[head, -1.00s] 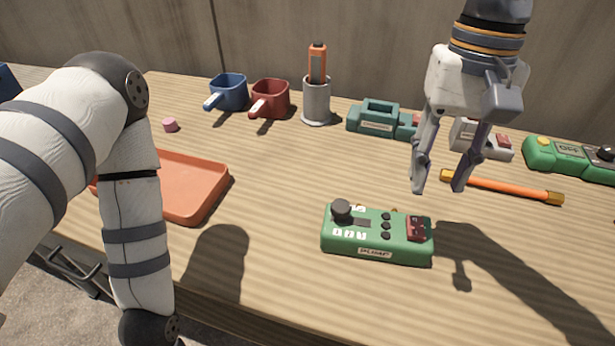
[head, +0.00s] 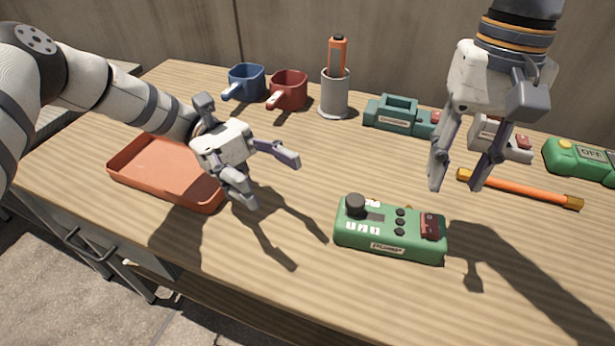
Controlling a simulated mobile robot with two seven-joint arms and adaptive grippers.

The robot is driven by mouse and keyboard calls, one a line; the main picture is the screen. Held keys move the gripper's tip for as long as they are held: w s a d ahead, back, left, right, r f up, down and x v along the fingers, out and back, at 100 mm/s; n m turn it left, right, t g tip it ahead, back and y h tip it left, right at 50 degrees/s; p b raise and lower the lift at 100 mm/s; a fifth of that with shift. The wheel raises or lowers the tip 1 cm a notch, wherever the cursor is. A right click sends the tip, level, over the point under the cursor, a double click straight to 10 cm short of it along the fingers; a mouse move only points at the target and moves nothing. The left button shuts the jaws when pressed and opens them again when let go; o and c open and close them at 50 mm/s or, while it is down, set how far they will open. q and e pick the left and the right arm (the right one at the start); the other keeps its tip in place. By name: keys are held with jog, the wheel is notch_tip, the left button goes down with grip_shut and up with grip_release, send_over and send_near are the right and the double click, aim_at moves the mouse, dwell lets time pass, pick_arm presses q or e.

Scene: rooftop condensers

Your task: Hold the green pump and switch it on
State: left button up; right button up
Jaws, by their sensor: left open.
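A green box-shaped device (head: 390,232), which I take for the green pump, lies flat on the wooden table. It has a dark knob at its left, several black buttons, a red rocker switch (head: 430,227) at its right end and a front label too small to read surely. The switch's position cannot be told. My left gripper (head: 272,182) is open and empty, left of the device and apart from it, its fingers pointing toward it. My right gripper (head: 457,188) is open and empty, hanging fingers down above and behind the device's right end.
An orange tray (head: 125,172) sits at left. Blue (head: 246,82) and red (head: 288,91) mugs, a grey holder (head: 335,95), a teal device (head: 385,114), a grey device (head: 490,130) and another green device (head: 570,157) stand behind. An orange rod (head: 520,188) lies at right. The front is clear.

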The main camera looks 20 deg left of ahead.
aim_at(364, 202)
pick_arm(q)
jog(key=w+d+f+n+t, duration=0.1)
jog(key=w+f+t, duration=0.1)
jog(key=f, duration=0.1)
jog(key=w+f+n+t, duration=0.2)
jog(key=w, duration=0.1)
jog(key=w+d+f+n+t, duration=0.1)
jog(key=w+f+t, duration=0.2)
jog(key=shift+w+d+f+y, duration=0.15)
jog(key=shift+d+f+y, duration=0.15)
jog(key=shift+d+y, duration=0.1)
jog(key=shift+n, duration=0.3)
jog(key=d, duration=0.4)
jog(key=s+d, duration=0.1)
jog(key=d, duration=0.7)
jog(key=shift+s+f, duration=0.15)
jog(key=shift+s, duration=0.15)
jog(key=shift+a, duration=0.1)
grip_shut()
